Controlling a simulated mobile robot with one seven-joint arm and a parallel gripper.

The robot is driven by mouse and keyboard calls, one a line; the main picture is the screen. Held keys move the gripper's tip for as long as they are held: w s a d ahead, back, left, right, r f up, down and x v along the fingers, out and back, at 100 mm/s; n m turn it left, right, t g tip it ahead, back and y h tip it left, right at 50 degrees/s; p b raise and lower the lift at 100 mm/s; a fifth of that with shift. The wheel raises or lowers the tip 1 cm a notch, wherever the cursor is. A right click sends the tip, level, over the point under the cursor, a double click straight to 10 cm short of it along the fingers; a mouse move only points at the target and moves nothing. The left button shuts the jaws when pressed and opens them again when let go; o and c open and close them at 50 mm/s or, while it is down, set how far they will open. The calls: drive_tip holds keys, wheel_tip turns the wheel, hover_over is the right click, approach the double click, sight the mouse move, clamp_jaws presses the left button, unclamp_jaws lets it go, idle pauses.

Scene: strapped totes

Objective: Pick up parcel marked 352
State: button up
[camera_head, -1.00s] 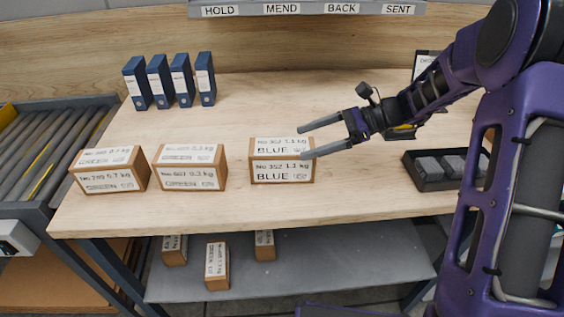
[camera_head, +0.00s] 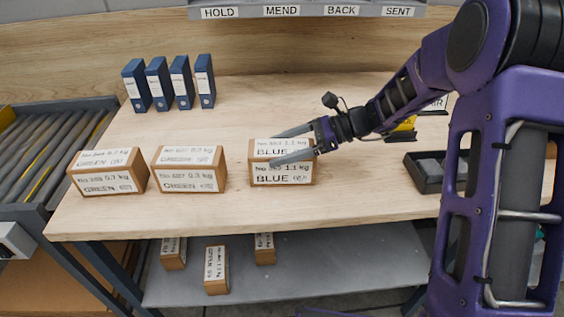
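The parcel marked 352 (camera_head: 283,176) is a brown box with white labels on its top and front, reading 1.1 kg and BLUE. It stands upright on the bench, right of two similar parcels. My gripper (camera_head: 272,149) is open, its two fingers pointing left over the parcel's top. The near finger crosses in front of the top label and hides part of it. I cannot tell whether either finger touches the box.
Two GREEN parcels (camera_head: 108,183) (camera_head: 190,180) stand to the left on the bench (camera_head: 330,205). Blue binders (camera_head: 171,83) stand at the back left. A dark tray (camera_head: 425,173) lies to the right. More boxes (camera_head: 216,270) sit on the lower shelf (camera_head: 340,270). A roller conveyor (camera_head: 45,150) adjoins the left side.

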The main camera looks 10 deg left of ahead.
drive_tip(key=c, duration=1.2)
drive_tip(key=shift+r, duration=0.1)
drive_tip(key=shift+r, duration=0.1)
